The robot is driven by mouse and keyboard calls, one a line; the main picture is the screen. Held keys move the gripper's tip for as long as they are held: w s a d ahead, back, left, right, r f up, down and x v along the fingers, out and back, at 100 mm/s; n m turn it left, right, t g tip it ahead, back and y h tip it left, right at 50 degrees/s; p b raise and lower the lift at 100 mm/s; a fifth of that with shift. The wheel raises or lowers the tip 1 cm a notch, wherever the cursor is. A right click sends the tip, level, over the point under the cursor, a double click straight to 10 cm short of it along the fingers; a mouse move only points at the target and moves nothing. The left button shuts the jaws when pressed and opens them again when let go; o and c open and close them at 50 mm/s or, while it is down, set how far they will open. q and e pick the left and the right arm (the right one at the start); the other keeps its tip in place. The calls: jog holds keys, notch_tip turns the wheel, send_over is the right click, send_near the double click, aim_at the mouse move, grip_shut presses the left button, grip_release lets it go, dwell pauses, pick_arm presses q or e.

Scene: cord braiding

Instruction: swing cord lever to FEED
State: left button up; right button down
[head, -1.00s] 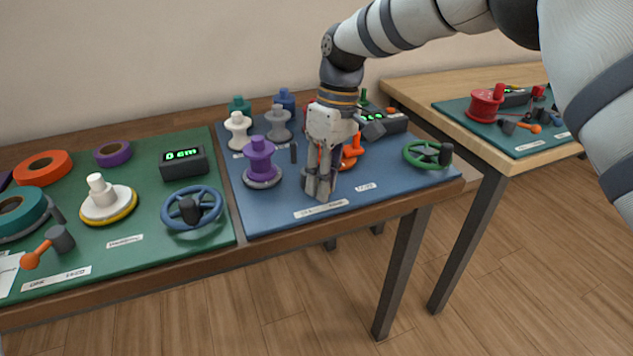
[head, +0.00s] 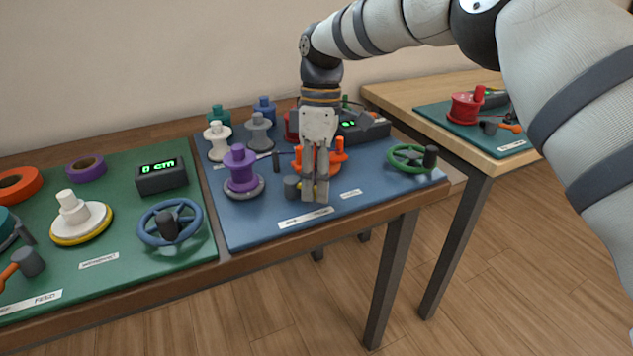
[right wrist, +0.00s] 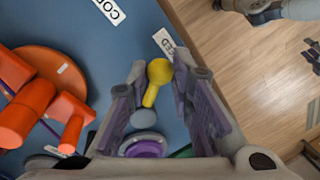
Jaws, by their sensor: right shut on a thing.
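The cord lever is yellow with a round knob (right wrist: 158,72) and a grey round pivot (right wrist: 143,118). It stands on the blue mat (head: 252,222), near the front. In the head view its grey pivot (head: 292,187) shows just left of my right gripper (head: 316,190). The fingers hide most of the lever there. My right gripper is shut on the lever, with the knob between its fingertips in the right wrist view (right wrist: 157,80). A partly hidden label ending in "ED" (right wrist: 165,42) lies just past the knob. My left gripper is out of view.
An orange reel (head: 338,157) stands close behind my right gripper. A purple spool (head: 240,170) is to the left and a green handwheel (head: 410,158) to the right. A display box (head: 362,128) stands at the back. The green mat (head: 120,282) lies left.

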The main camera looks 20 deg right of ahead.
jog(key=c, duration=1.4)
grip_release()
jog(key=shift+w, duration=0.1)
notch_tip(320, 180, up, 12)
jog(key=w+d, duration=0.1)
jog(key=shift+w+d, duration=0.15)
jog(key=shift+w, duration=0.2)
